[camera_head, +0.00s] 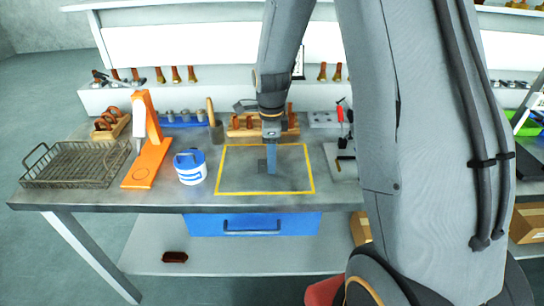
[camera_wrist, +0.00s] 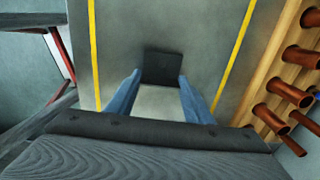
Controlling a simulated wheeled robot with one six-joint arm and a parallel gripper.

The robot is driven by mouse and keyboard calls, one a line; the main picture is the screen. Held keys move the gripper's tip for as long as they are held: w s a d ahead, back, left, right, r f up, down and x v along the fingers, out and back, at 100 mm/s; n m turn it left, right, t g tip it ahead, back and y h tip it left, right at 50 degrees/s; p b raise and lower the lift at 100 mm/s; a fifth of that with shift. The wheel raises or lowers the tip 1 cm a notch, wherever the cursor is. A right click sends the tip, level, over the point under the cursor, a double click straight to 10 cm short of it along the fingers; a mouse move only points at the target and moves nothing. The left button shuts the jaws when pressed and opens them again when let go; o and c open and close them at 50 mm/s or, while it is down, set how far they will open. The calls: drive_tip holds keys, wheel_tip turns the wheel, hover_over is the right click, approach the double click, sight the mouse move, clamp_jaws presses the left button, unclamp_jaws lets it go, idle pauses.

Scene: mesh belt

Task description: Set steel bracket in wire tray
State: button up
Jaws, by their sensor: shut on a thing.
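The steel bracket (camera_wrist: 162,67) shows in the wrist view as a dark square face with a paler part nearer me, between the tips of my blue fingers. My gripper (camera_wrist: 160,78) is shut on it. In the head view my gripper (camera_head: 272,170) points down inside the yellow outline on the bench, and a dark part of the bracket (camera_head: 262,165) shows at its left. It is low over the bench top; I cannot tell whether it touches. The wire tray (camera_head: 65,183), a dark mesh basket with a handle, stands at the bench's far left. No contents show in it.
An orange stand (camera_head: 152,160) and a blue-and-white tub (camera_head: 190,168) stand between my gripper and the tray. A wooden rack (camera_head: 240,128) with copper-coloured pieces is behind the yellow outline (camera_head: 250,193). Small tools lie to the right. My arm hides the bench's right part.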

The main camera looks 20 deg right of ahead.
drive_tip(key=shift+f, duration=0.1)
drive_tip(key=o, duration=1.1)
